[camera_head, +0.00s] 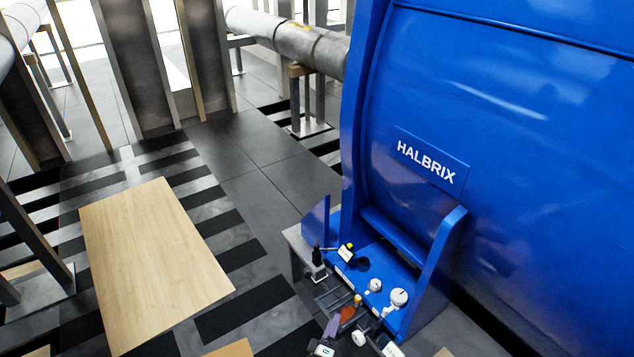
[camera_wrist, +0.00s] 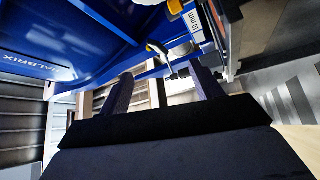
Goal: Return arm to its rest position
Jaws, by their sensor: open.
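My gripper (camera_wrist: 161,74) shows in the wrist view as two dark fingers spread apart, with a clear gap and nothing held between them. Beyond the fingertips is the blue machine (camera_wrist: 105,35), with a yellow-and-black part and a "10 mm" label (camera_wrist: 193,24) close above the right finger. In the head view I cannot clearly pick out my gripper. The large blue HALBRIX machine (camera_head: 510,150) fills the right side there, with a blue shelf at its foot.
White-topped knobs (camera_head: 398,297), a dark upright tool (camera_head: 316,256) and several small labelled parts crowd the shelf. A pale wooden board (camera_head: 150,265) lies at left over the striped floor. A grey pipe (camera_head: 300,40) runs behind. Dark floor between board and machine is clear.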

